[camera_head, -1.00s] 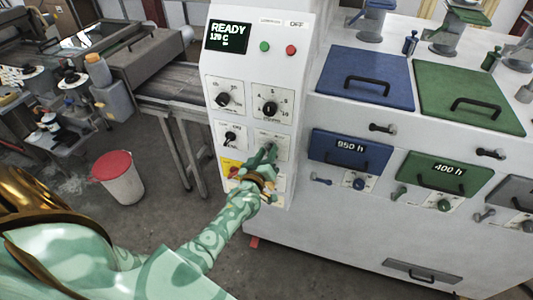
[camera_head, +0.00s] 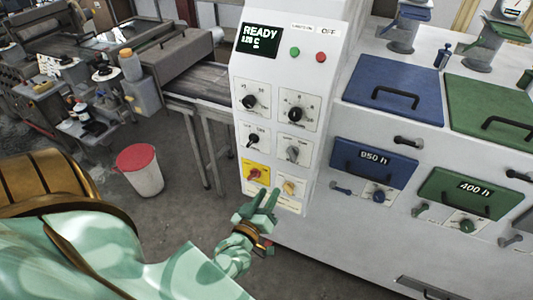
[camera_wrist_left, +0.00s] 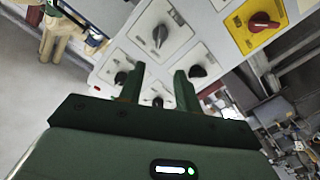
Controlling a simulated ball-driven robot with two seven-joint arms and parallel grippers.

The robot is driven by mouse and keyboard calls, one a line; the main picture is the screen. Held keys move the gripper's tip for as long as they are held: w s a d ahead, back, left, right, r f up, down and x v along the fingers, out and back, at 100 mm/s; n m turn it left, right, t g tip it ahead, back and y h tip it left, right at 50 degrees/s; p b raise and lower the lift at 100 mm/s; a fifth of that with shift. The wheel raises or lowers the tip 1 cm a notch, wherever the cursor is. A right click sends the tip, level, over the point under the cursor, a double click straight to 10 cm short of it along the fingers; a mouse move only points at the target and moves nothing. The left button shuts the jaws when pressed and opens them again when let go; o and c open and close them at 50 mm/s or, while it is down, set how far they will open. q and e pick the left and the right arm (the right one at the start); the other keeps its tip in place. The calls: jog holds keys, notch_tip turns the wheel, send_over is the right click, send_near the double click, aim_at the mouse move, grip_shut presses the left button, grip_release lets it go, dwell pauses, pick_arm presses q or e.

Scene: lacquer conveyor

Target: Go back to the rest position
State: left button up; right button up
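Near the fingers, the panel carries a red knob on a yellow plate (camera_head: 255,174), a yellowish knob (camera_head: 289,187) and a grey knob (camera_head: 292,153). The red knob also shows in the left wrist view (camera_wrist_left: 263,21). My right gripper is not in view.
The panel's display (camera_head: 260,41) reads READY. A white machine with a blue lid (camera_head: 392,90) and a green lid (camera_head: 490,112) stands to the right. A white bucket with a red lid (camera_head: 137,160) stands on the floor at left.

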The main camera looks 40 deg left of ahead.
pick_arm(q)
jog(key=shift+s, duration=0.15)
dwell(0.4)
jog(key=s+d+f+m+g+h+b, duration=0.1)
jog(key=s+d+f+m+g+b, duration=0.2)
jog(key=f, duration=0.7)
jog(key=s+d+f+m+g+h+b, duration=0.1)
jog(key=s+d+f+m+g+h, duration=0.15)
jog(key=s+f, duration=0.55)
jog(key=s+d+f+m+g+h+b, duration=0.1)
jog(key=s+d+f+m+g+b, duration=0.15)
jog(key=f, duration=0.95)
jog(key=s+a+f+m+g+b, duration=0.1)
jog(key=s+f+m+g+b, duration=0.1)
jog(key=s+f+g+b, duration=0.2)
jog(key=s+a+f+m+g+b, duration=0.2)
jog(key=s+f+b, duration=0.7)
jog(key=s+f, duration=1)
notch_tip(320, 180, down, 3)
jog(key=g, duration=0.2)
jog(key=shift+a+m+g+b, duration=0.2)
jog(key=shift+m+g+b, duration=0.1)
jog(key=shift+g+b, duration=0.1)
jog(key=shift+r+y, duration=0.1)
jog(key=shift+y, duration=0.15)
